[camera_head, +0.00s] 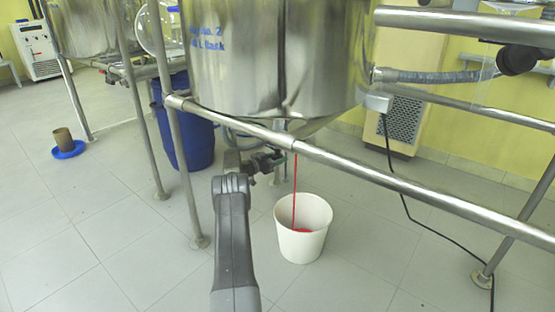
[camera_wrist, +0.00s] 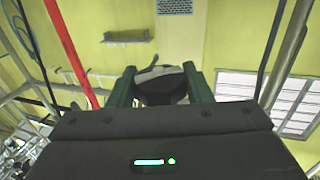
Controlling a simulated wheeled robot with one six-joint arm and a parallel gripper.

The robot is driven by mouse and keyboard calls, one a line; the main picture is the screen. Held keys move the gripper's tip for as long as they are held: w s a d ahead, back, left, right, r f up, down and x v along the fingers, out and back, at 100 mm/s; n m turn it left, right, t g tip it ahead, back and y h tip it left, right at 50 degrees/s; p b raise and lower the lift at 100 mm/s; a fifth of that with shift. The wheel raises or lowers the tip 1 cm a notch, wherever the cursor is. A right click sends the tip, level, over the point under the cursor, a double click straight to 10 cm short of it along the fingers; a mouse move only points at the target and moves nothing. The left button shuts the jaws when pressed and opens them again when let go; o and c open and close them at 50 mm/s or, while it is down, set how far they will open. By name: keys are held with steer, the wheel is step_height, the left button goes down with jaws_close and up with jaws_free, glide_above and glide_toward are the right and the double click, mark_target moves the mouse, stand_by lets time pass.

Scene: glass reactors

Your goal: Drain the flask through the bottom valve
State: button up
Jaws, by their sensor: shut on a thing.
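The steel flask (camera_head: 270,55) with blue lettering hangs in a tube frame at the upper middle of the head view. A red stream (camera_head: 294,185) runs from below it into a white bucket (camera_head: 302,248) on the floor, where some red liquid shows. The stream also crosses the left of the wrist view (camera_wrist: 70,45). My gripper (camera_head: 262,163) is under the flask, at the bottom valve. In the wrist view its two green fingers (camera_wrist: 160,76) are shut on a dark valve handle (camera_wrist: 160,93). The valve body is mostly hidden.
A steel frame rail (camera_head: 400,183) crosses in front, just above my arm. A blue barrel (camera_head: 188,130) stands behind the frame's left leg. A black cable (camera_head: 405,205) runs down to the floor at right. Open tiled floor lies at left, with a blue dish (camera_head: 68,150).

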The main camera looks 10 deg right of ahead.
mark_target(273, 159)
steer(key=o, duration=0.8)
steer(key=shift+c, duration=0.2)
steer(key=shift+p+v, duration=1.15)
steer(key=shift+v, duration=2.8)
